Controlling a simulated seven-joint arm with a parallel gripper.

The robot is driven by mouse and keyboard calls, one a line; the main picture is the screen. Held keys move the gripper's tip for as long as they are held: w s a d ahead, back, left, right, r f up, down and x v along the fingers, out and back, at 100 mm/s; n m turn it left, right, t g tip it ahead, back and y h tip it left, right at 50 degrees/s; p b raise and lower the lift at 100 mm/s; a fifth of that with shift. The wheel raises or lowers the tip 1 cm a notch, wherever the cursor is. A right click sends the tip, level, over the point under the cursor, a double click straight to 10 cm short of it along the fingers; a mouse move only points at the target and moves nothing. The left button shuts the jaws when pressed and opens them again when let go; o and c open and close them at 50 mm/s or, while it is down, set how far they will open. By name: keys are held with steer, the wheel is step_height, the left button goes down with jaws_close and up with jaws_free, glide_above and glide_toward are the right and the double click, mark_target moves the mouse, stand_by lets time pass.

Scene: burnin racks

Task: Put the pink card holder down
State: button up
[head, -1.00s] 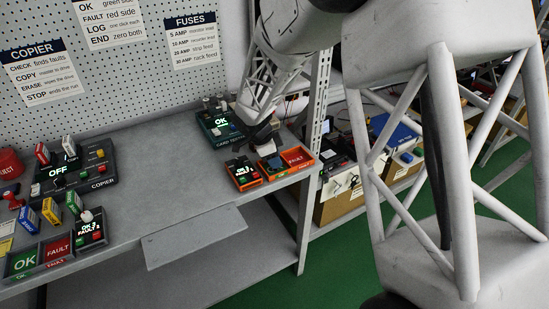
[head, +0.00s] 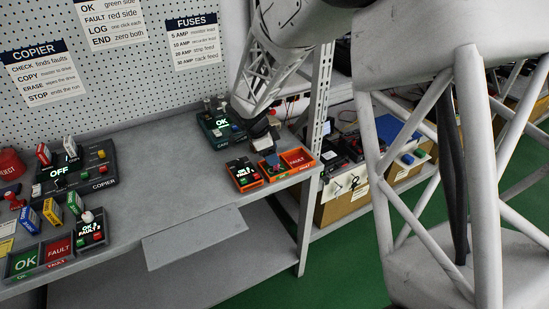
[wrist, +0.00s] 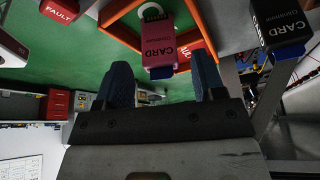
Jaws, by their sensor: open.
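The pink card holder (wrist: 160,45), marked CARD and with a blue end, shows in the wrist view just beyond my gripper (wrist: 162,66). Its two dark blue fingers are spread apart, with a gap on each side of the holder. The holder is at the orange-rimmed tray (wrist: 112,11), with a red part of the tray behind it. In the head view my gripper (head: 270,143) is above the left half of the orange tray (head: 311,164), whose right half reads FAULT. The holder is small and partly hidden there.
A black card holder (wrist: 279,22) is to the right in the wrist view. In the head view a small unit with a lit screen (head: 244,173) adjoins the tray's left side, and a dark card tester (head: 215,128) stands behind. A metal post (head: 315,130) rises right of the tray.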

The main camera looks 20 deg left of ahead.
steer(key=v, duration=0.9)
steer(key=shift+f, duration=0.1)
steer(key=shift+d, duration=0.1)
stand_by(0.6)
steer(key=s+d+r+n+y, duration=0.1)
steer(key=s+d+r+n, duration=0.2)
steer(key=d, duration=0.6)
steer(key=s+d+r+n, duration=0.1)
steer(key=s+d+r, duration=0.35)
steer(key=d, duration=0.45)
steer(key=s+d+r+n+y, duration=0.1)
steer(key=s+d+r+n, duration=0.2)
steer(key=d, duration=0.5)
steer(key=s+d+n+y, duration=0.1)
steer(key=s+d+n, duration=0.2)
steer(key=s+d, duration=0.5)
steer(key=s+d+r+n+t+y, duration=0.1)
steer(key=s+d+n, duration=0.2)
steer(key=s+d, duration=0.6)
steer(key=shift+s, duration=2.75)
